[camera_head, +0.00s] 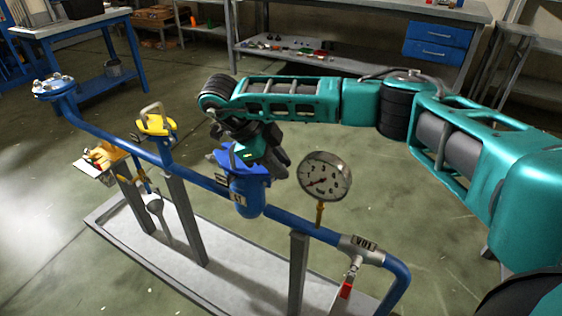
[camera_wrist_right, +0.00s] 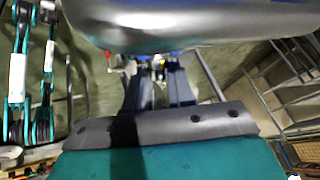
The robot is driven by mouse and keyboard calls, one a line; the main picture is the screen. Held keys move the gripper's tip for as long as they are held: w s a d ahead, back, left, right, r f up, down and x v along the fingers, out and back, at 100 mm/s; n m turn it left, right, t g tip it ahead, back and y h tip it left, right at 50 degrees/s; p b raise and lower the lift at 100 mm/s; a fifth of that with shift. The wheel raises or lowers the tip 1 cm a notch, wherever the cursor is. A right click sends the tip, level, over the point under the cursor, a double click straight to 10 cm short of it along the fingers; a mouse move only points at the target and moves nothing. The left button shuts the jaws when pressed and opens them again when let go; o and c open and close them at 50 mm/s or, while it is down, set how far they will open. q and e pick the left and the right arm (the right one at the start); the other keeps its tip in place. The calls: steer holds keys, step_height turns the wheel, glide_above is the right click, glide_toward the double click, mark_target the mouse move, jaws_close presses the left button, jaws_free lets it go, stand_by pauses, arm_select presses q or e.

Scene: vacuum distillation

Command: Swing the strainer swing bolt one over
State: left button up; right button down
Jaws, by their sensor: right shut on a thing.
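The strainer (camera_head: 247,195) is a blue upright body with a label on its front, set in the blue pipe. Its flat blue top (camera_head: 228,160) is partly covered by my right gripper (camera_head: 250,158), which reaches down from above with the arm coming in from the right. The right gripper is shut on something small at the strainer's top. Swing bolt one is not clear to see, as the fingers and wrist hide that spot. In the right wrist view, the dark fingers (camera_wrist_right: 158,92) point away, with small blurred parts between them. My left gripper does not show.
A round pressure gauge (camera_head: 325,177) stands close right of the strainer. A valve with a red handle (camera_head: 346,288) lies further right. A yellow valve (camera_head: 155,122) is to the left. Posts hold the pipe above a grey tray (camera_head: 225,283). A workbench (camera_head: 350,60) stands behind.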

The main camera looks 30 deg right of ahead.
steer(key=c, duration=1.2)
jaws_free()
steer(key=shift+c, duration=0.2)
steer(key=p+v, duration=0.4)
steer(key=v, duration=0.9)
